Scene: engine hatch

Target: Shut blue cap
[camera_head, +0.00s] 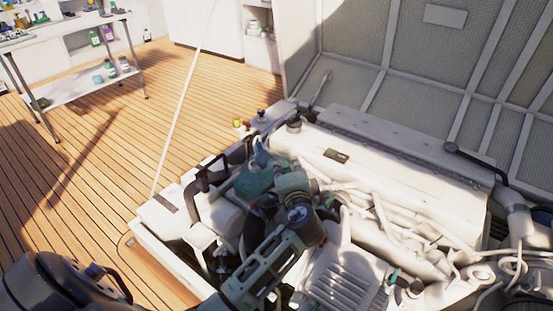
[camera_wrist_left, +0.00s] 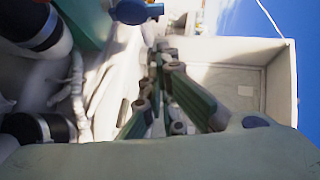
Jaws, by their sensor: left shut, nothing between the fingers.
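The blue cap (camera_head: 261,157) stands up above a teal part of the engine in the head view. In the left wrist view the blue cap (camera_wrist_left: 131,11) shows at the top edge, partly cut off. Its lid looks raised, but the hinge is not clear. My left gripper (camera_head: 284,178) is over the engine, close to the right of the cap and apart from it. In the left wrist view my left gripper (camera_wrist_left: 163,52) has its fingers together with nothing between them. My right gripper is not in view.
The white engine (camera_head: 400,185) fills the open hatch, with hoses and pipes around my left arm. The raised hatch lid (camera_head: 420,60) stands behind it. Wooden deck (camera_head: 120,180) is clear to the left, with a shelf table (camera_head: 85,88) farther back.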

